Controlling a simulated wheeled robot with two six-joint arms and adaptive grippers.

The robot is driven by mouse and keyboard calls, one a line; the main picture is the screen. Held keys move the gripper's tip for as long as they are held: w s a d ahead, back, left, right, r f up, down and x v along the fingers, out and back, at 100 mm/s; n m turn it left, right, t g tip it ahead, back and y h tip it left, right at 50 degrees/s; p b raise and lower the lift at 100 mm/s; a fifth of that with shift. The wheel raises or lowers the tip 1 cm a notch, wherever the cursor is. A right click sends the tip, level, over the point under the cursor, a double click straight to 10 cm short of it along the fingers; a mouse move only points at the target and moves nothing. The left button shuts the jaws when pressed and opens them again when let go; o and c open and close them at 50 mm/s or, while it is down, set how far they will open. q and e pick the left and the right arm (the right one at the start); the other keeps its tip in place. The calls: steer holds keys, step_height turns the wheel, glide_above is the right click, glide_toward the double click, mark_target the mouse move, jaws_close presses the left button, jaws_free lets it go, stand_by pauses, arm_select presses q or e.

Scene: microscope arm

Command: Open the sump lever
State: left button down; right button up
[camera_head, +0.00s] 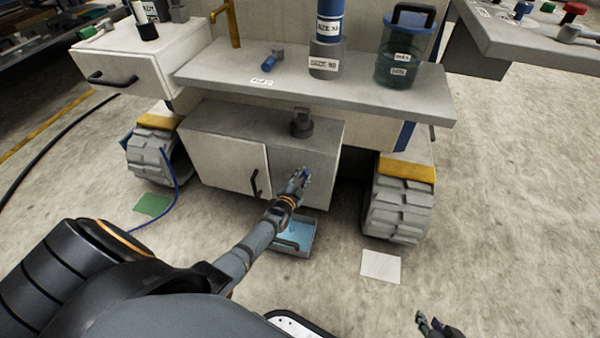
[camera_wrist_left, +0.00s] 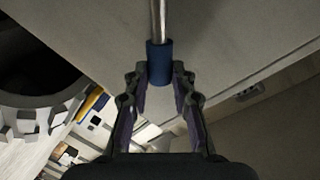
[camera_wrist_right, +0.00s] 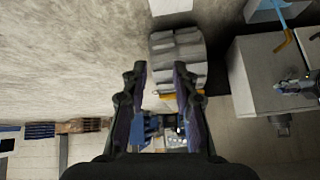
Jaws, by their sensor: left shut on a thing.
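The sump lever shows in the left wrist view as a metal rod (camera_wrist_left: 159,20) ending in a blue sleeve (camera_wrist_left: 158,64). My left gripper (camera_wrist_left: 158,78) is shut on the blue sleeve, with one finger on each side. In the head view my left gripper (camera_head: 301,178) is at the front of the low grey cabinet (camera_head: 222,160), at its right part, and hides most of the lever. My right gripper (camera_head: 437,326) is low at the right, away from the cabinet. In the right wrist view its fingers (camera_wrist_right: 159,72) are apart with nothing held between them.
A shallow tray (camera_head: 307,238) with light blue content sits on the floor below the cabinet. Tracked wheels (camera_head: 396,210) flank the cabinet. A shelf (camera_head: 200,70) above carries a blue-capped bottle (camera_head: 327,45) and a dark green canister (camera_head: 402,52). The floor at right is clear except a white sheet (camera_head: 381,266).

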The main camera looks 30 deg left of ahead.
arm_select(q)
steer(key=shift+w+d+f+m+g+y+p, duration=0.15)
steer(key=shift+d+f+m, duration=0.25)
steer(key=shift+f+m, duration=0.25)
steer(key=shift+d+f+m+g+y+p, duration=0.1)
steer(key=shift+d+f+m+y, duration=0.1)
steer(key=shift+d+f+m, duration=0.3)
steer(key=shift+w+d+f+m+g+y+p, duration=0.15)
steer(key=shift+d+f+m, duration=0.1)
steer(key=shift+f+m, duration=0.5)
arm_select(e)
steer(key=shift+s+a+f+g, duration=0.1)
steer(key=shift+s+f+g, duration=0.3)
steer(key=shift+s, duration=0.3)
steer(key=shift+s+f+g, duration=0.25)
steer(key=shift+s+f, duration=0.1)
steer(key=shift+s, duration=0.4)
steer(key=shift+s+a+f+g, duration=0.1)
steer(key=shift+s+f+g, duration=0.3)
steer(key=shift+s, duration=0.3)
arm_select(q)
steer(key=shift+s+r, duration=0.1)
steer(key=c, duration=1.1)
jaws_free()
arm_select(e)
steer(key=shift+d, duration=0.1)
arm_select(q)
steer(key=v, duration=1.2)
